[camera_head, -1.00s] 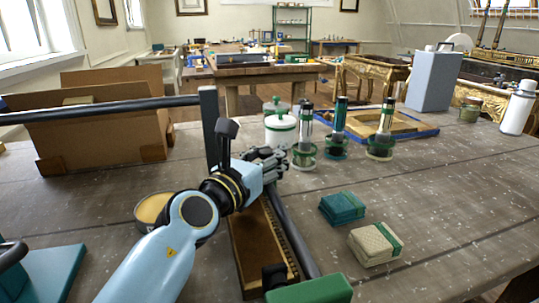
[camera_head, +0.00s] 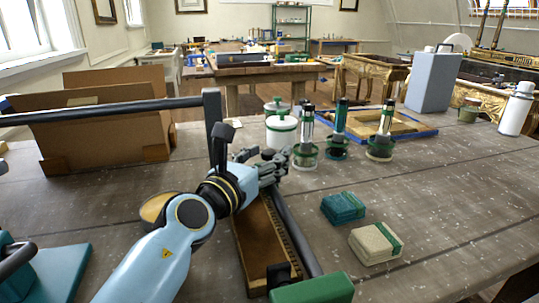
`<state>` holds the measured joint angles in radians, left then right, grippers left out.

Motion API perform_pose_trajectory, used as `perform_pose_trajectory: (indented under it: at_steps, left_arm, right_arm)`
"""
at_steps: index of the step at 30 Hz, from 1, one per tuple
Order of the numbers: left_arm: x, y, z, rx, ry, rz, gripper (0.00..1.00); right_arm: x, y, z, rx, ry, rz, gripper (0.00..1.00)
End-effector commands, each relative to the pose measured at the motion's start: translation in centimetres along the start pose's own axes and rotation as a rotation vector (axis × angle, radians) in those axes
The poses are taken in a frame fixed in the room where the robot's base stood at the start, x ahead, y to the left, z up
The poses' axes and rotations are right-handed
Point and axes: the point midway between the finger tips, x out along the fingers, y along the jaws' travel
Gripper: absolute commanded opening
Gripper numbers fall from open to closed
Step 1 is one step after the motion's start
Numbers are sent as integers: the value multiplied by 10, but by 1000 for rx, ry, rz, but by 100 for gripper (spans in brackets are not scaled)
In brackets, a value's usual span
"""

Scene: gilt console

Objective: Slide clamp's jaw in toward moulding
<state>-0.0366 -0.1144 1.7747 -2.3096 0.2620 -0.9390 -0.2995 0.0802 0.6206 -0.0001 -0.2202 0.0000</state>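A dark clamp bar (camera_head: 296,233) runs lengthwise along the right side of a brown wooden moulding (camera_head: 257,252) on the bench. A green block (camera_head: 313,289) is at its near end, beside a black part (camera_head: 279,274) at the moulding's near end. My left gripper (camera_head: 270,170) is over the far end of the bar and moulding. Its grey fingers overlap there, so I cannot tell whether they are open, shut or touching the jaw. The far jaw is largely hidden behind the gripper and wrist. My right gripper is out of view.
A round yellow-topped tin (camera_head: 153,207) is partly behind my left arm. Teal (camera_head: 343,208) and beige (camera_head: 374,244) pads lie to the right. Green-lidded jars (camera_head: 281,131) and brush pots (camera_head: 305,155) stand behind. A cardboard box (camera_head: 103,142) stands left. The right bench is mostly clear.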

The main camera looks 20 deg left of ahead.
Motion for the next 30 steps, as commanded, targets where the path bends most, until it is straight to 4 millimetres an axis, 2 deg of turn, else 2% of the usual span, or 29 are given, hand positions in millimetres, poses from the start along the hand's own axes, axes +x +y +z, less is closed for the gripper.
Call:
perform_pose_trajectory:
  at_steps: [13,17,30]
  left_arm:
    - [1,-1,2,-5,-3,-2,51]
    - [-8,-1,1,-6,-2,-2,51]
    - [-98,0,0,-5,0,0,51]
  right_arm:
    - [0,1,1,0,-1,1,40]
    - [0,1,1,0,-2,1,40]
    - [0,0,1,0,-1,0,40]
